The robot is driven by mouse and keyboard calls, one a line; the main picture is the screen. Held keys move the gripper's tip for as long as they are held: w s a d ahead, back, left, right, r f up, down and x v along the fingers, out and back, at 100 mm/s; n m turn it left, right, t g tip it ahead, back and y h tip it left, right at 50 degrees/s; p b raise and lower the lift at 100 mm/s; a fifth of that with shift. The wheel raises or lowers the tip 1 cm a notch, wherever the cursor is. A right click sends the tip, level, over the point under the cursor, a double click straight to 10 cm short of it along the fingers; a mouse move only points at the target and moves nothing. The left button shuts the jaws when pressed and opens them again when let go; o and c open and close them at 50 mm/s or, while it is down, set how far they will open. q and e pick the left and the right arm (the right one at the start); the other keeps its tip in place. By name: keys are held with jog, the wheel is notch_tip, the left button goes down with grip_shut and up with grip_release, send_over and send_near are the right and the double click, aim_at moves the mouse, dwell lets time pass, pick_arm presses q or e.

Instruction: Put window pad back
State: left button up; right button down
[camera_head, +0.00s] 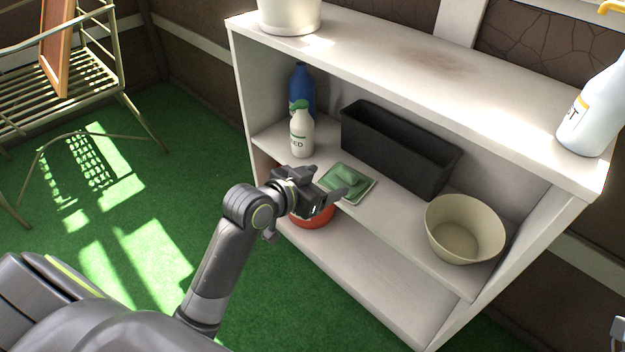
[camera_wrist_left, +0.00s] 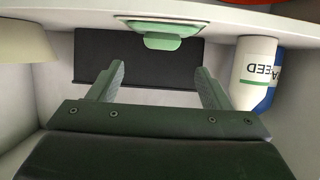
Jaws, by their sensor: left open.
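The window pad (camera_head: 350,181), a flat green pad with a raised green grip, lies on the middle shelf in front of a black trough. In the left wrist view the pad (camera_wrist_left: 163,29) shows at the top, ahead of the fingers. My left gripper (camera_head: 334,200) is at the front edge of that shelf, just in front of the pad, and hides part of it. In the left wrist view its fingers (camera_wrist_left: 158,82) are spread with nothing between them. A small grey part at the right edge of the head view may be my right gripper (camera_head: 619,329); its fingers cannot be made out.
On the middle shelf are the black trough (camera_head: 398,150), a beige bowl (camera_head: 464,232) to the right, and a white bottle (camera_head: 301,136) and blue bottle (camera_head: 302,88) to the left. A red-orange pot (camera_head: 312,218) sits below. A white bottle (camera_head: 592,112) stands on top.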

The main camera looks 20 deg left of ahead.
pick_arm(q)
jog(key=p+v, duration=0.1)
jog(key=v, duration=0.2)
